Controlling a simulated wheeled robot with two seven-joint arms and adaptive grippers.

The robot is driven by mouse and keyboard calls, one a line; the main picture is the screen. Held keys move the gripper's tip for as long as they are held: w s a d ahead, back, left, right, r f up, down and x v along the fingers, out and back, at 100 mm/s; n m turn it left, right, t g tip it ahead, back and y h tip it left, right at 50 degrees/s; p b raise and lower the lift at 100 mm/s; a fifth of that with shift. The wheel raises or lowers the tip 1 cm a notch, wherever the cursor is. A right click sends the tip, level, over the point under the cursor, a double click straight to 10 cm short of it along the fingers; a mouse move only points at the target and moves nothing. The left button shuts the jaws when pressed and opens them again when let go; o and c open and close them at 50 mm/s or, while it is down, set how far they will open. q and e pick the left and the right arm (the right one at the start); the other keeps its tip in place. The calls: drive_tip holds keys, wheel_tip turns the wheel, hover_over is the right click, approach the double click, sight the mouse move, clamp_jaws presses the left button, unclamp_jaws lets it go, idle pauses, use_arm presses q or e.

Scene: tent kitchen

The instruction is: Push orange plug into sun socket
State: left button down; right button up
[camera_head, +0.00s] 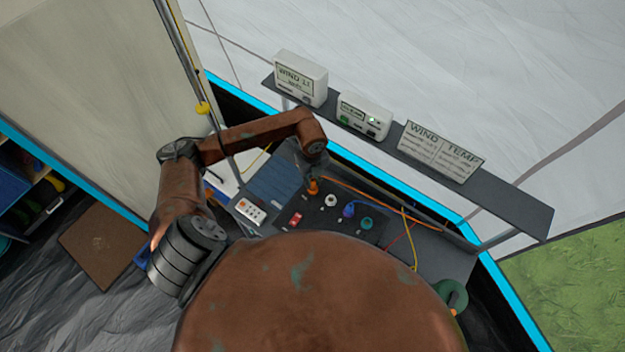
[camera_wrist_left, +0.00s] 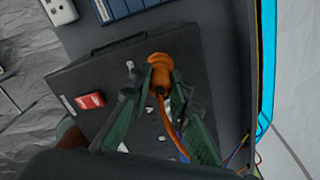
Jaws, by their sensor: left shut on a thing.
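The orange plug (camera_head: 313,187) is at the upper left part of a dark panel box (camera_head: 318,222), with its orange cable trailing to the right. In the left wrist view the plug (camera_wrist_left: 160,64) is at the box's far edge. My left gripper (camera_wrist_left: 162,82) has its green fingers on both sides of the plug and is shut on it. The plug's front end is hidden, so I cannot tell whether it sits in a socket. No sun mark can be made out. My right gripper is not in view.
The box also carries a red switch (camera_head: 295,219), a white round fitting (camera_head: 331,200), a blue plug (camera_head: 349,210) and a teal round fitting (camera_head: 366,223). A shelf (camera_head: 510,205) with instruments runs above. Yellow and red cables hang at right.

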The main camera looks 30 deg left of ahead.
use_arm(q)
drive_tip(key=shift+f+b, duration=0.4)
drive_tip(key=shift+f, duration=0.2)
drive_tip(key=c, duration=1.7)
unclamp_jaws()
drive_tip(key=shift+r, duration=0.1)
wheel_tip(320, 180, up, 7)
drive_tip(key=shift+r, duration=0.15)
drive_tip(key=shift+s, duration=0.1)
